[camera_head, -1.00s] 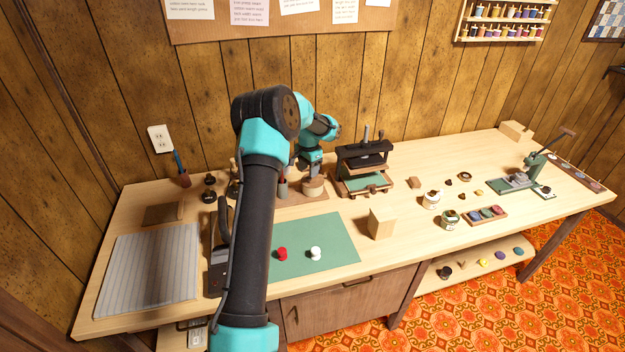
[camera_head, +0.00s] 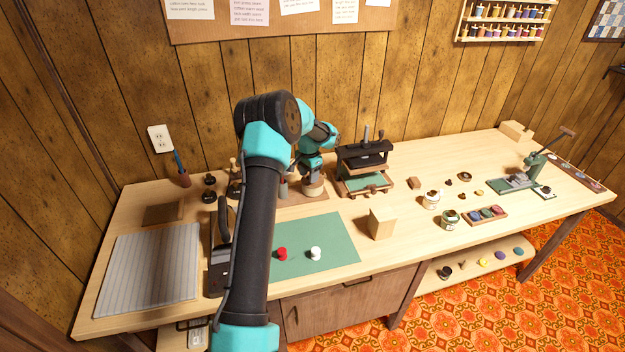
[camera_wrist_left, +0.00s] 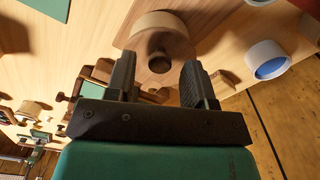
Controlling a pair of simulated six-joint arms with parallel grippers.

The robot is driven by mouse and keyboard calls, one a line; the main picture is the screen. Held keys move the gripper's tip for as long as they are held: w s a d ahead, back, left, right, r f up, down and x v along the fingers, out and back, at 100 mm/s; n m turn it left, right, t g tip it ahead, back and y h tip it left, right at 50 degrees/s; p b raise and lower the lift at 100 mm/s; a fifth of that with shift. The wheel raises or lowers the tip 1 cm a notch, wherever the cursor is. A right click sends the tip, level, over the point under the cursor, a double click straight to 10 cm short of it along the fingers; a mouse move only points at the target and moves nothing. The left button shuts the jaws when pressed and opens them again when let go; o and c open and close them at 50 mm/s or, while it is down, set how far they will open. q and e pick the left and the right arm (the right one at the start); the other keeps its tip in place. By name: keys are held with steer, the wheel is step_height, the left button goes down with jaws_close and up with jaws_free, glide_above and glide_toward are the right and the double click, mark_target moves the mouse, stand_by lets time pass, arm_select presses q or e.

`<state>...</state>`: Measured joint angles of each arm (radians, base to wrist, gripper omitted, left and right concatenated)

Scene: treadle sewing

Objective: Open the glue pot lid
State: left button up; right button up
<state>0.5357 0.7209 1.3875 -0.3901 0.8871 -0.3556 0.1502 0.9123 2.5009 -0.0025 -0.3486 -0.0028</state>
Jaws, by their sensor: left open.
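The glue pot (camera_head: 313,190) is a small round pale pot on a brown board at the back of the bench. In the left wrist view its brown wooden lid (camera_wrist_left: 176,43) is on, with a round dark knob (camera_wrist_left: 160,63) at its middle. My left gripper (camera_head: 312,178) is just above the pot. In the left wrist view the gripper (camera_wrist_left: 160,80) is open, with the knob in line with the gap between its fingers. I cannot tell whether the fingers reach down around the knob. My right gripper is not in view.
A black press (camera_head: 363,165) stands just right of the pot. A blue-lined cup (camera_wrist_left: 268,60) is close by in the left wrist view. A wooden block (camera_head: 382,223) and a green mat (camera_head: 335,240) with red and white pieces lie in front.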

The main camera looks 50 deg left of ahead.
arm_select(q)
steer(key=shift+f, duration=1)
steer(key=shift+r, duration=0.15)
steer(key=c, duration=0.6)
